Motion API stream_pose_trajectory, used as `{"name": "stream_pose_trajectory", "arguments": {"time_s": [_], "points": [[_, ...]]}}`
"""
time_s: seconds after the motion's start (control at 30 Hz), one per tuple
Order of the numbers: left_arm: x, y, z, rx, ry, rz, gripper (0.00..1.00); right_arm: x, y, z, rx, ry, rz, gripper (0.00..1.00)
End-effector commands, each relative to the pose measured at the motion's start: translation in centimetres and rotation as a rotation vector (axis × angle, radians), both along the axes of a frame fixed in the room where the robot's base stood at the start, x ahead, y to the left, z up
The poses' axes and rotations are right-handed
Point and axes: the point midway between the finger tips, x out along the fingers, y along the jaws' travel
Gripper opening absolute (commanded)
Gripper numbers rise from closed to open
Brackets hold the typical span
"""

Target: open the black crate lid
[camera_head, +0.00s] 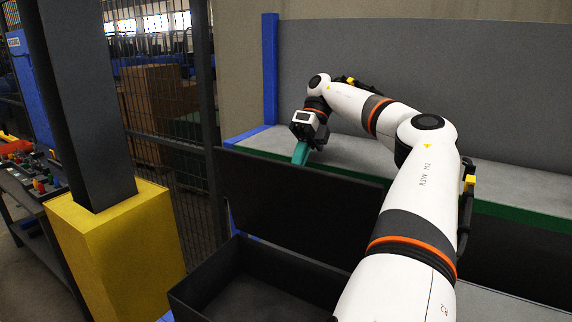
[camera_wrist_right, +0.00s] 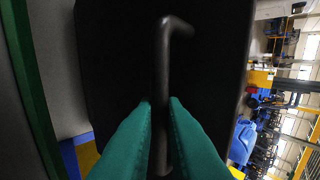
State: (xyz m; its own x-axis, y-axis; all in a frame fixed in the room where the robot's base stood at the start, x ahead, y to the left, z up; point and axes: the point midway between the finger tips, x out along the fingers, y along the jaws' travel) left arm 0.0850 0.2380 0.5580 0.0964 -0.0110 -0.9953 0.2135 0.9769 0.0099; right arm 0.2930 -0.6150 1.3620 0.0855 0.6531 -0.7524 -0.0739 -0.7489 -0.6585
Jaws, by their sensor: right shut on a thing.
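The black crate (camera_head: 192,298) stands open at the bottom centre of the head view, and I see into its dark inside. Its black lid (camera_head: 300,208) is raised at the back, standing steeply up from the crate. My right gripper (camera_head: 301,153), with teal fingers, is at the lid's upper edge, on its far side. In the right wrist view, the teal fingers (camera_wrist_right: 160,104) are shut on a dark bar handle (camera_wrist_right: 164,62) on the black lid face (camera_wrist_right: 112,55). The handle is hidden in the head view. My left gripper is out of view.
A grey shelf with a green front edge (camera_head: 510,214) runs behind the lid. A blue post (camera_head: 270,70) stands at its left end. A yellow block (camera_head: 118,250) with a dark column and a mesh fence (camera_head: 165,120) are left of the crate.

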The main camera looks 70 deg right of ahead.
Motion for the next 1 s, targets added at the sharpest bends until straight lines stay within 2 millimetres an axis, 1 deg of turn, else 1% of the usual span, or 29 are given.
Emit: {"name": "stream_pose_trajectory", "arguments": {"time_s": [0.03, 0.4, 0.43, 0.5, 0.57, 1.0], "points": [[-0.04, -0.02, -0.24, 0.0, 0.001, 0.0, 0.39, -0.12, -0.18, -1.38, 0.002, 0.027, 0.0, 0.0], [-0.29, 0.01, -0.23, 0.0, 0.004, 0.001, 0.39, -0.22, -0.2, -1.37, 0.007, 0.028, 0.001, 0.0], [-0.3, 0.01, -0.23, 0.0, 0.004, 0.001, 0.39, -0.22, -0.19, -1.37, 0.007, 0.028, 0.001, 0.12], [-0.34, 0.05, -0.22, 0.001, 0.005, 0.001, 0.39, -0.21, -0.19, -1.37, 0.007, 0.028, 0.001, 0.24], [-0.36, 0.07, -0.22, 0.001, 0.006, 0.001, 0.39, -0.21, -0.19, -1.29, 0.008, 0.026, 0.0, 0.32], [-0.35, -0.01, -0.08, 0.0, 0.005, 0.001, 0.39, -0.22, -0.22, -0.75, 0.006, 0.017, -0.002, 0.32]]}}
